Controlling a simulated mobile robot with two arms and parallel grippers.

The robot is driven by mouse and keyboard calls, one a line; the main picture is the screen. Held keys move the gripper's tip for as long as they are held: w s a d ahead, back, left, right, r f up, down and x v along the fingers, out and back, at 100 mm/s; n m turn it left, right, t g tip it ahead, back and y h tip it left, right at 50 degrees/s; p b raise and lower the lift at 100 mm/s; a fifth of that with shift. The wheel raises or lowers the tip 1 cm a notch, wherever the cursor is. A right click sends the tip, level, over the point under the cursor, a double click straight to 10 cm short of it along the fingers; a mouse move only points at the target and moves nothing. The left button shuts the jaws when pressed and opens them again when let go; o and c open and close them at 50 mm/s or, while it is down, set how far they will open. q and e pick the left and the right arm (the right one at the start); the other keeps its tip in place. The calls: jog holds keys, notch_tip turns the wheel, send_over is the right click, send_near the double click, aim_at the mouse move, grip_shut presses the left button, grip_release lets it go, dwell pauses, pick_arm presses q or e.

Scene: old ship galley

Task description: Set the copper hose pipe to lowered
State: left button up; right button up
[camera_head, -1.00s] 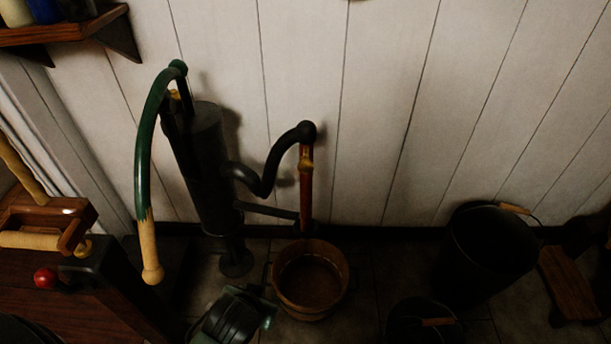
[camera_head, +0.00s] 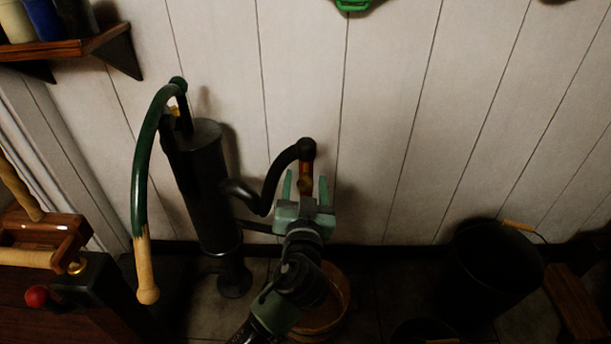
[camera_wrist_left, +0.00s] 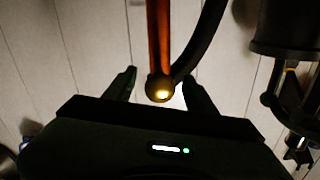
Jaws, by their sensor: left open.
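The copper hose pipe (camera_head: 306,174) hangs down from the end of the black curved spout (camera_head: 281,175) of the hand pump. In the head view only its upper part shows; my left gripper hides the rest. My left gripper (camera_head: 305,186) is open, with one finger on each side of the pipe in the picture. In the left wrist view the copper pipe (camera_wrist_left: 159,45) ends in a round knob with a bright spot, between the fingertips (camera_wrist_left: 160,84). A gap shows on both sides, so nothing is gripped. My right gripper is not in view.
The black pump body (camera_head: 202,185) stands left of the pipe, with a green handle (camera_head: 144,170) ending in wood. A wooden bucket (camera_head: 342,300) sits below, partly behind my arm. A black bucket (camera_head: 490,265) stands right. The white plank wall (camera_head: 400,120) is close behind.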

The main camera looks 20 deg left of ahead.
pick_arm(q)
jog(key=shift+x, duration=1.15)
jog(key=shift+c, duration=0.4)
grip_shut()
